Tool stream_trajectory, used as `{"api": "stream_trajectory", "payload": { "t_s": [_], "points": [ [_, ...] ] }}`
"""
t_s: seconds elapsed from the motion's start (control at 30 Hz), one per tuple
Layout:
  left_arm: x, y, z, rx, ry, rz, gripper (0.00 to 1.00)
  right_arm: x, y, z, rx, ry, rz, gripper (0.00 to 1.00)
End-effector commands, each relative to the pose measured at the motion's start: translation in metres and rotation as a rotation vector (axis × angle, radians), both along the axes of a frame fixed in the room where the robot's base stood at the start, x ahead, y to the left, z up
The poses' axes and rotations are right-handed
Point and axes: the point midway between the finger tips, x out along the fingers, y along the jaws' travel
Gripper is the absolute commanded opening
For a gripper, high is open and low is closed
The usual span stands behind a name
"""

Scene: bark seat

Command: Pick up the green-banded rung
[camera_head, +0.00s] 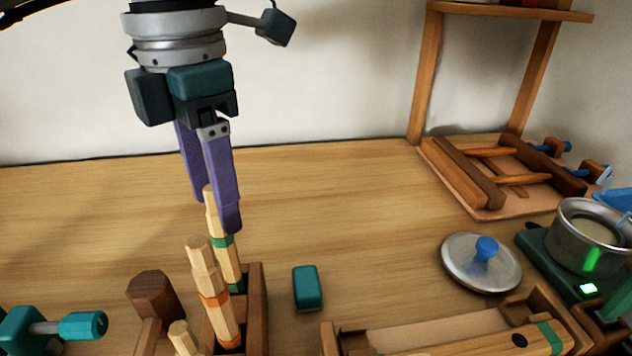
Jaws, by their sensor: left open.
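The green-banded rung (226,260) is a pale wooden stick with green bands. It stands slightly tilted in a dark wooden holder (257,300) at the lower left. My left gripper (214,212) comes down from above with two purple fingers. It is open, with the rung's top between the fingers or just behind the nearer one; that finger hides part of the rung. I cannot tell whether either finger touches it. An orange-banded rung (212,290) stands just in front, in the same holder. My right gripper is not in view.
A teal block (307,288) lies right of the holder. A wooden tray (335,340) holds a long pale piece with a green band. A lid (481,262), a pot (588,236) on a burner and a wooden rack (465,180) stand right. The table's middle is clear.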

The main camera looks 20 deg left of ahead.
Motion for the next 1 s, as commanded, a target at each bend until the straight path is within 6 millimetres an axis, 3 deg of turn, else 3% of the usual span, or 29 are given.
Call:
{"api": "stream_trajectory", "payload": {
  "t_s": [0.33, 0.63, 1.0],
  "points": [
    [-0.001, 0.001, -0.048, -0.003, 0.003, -0.001, 0.63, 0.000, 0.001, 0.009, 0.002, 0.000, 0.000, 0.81],
    [0.000, 0.001, -0.053, -0.002, 0.000, -0.002, 0.62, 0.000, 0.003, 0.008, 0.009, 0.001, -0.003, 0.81],
    [0.000, 0.001, -0.053, -0.004, -0.001, -0.002, 0.20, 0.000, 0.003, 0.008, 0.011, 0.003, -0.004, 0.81]
  ]
}}
